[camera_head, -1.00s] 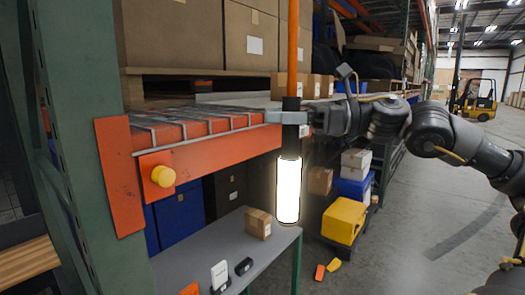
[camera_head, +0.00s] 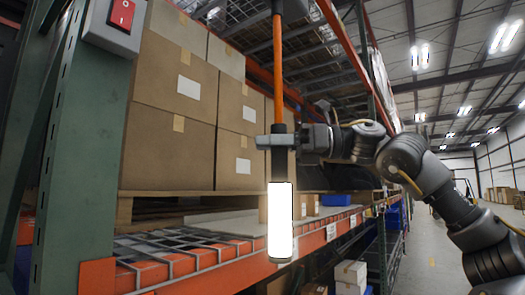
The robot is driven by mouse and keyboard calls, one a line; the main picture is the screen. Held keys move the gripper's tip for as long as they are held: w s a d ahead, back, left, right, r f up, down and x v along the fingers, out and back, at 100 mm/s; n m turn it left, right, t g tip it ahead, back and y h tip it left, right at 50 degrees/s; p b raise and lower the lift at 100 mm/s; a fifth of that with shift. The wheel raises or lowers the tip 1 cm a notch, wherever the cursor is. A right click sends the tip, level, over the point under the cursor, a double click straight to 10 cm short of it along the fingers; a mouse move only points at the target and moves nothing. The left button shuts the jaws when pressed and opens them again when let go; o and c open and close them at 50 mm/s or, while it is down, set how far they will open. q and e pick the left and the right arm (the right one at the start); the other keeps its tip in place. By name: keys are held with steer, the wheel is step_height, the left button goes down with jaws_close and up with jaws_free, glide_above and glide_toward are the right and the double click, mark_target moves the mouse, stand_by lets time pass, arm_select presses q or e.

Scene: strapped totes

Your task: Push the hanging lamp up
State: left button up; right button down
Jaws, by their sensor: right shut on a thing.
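The hanging lamp (camera_head: 280,220) is a lit white tube with a black cap below an orange cord (camera_head: 278,70). It hangs upright in front of the shelf, right of the picture's middle. My right gripper (camera_head: 275,141) reaches in from the right and is shut on the lamp's black upper part, just above the lit tube. The top of the cord meets a dark fitting at the upper edge of the picture. My left gripper is not in view.
A rack shelf with an orange beam (camera_head: 205,264) and wire deck lies behind the lamp. Stacked cardboard boxes (camera_head: 172,110) stand on a pallet there. A green post (camera_head: 80,160) with a red switch (camera_head: 122,13) stands at left. The aisle at right is open.

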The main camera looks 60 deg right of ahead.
steer(key=shift+s+d+r, duration=0.1)
steer(key=shift+d+r, duration=0.05)
steer(key=shift+r, duration=0.3)
steer(key=c, duration=1.4)
jaws_free()
steer(key=shift+c, duration=0.2)
steer(key=o, duration=0.4)
steer(key=shift+w+f, duration=0.1)
steer(key=shift+w, duration=0.1)
steer(key=shift+f, duration=0.1)
steer(key=shift+s, duration=0.25)
steer(key=b+v, duration=0.4)
steer(key=v, duration=0.6)
steer(key=shift+s, duration=0.15)
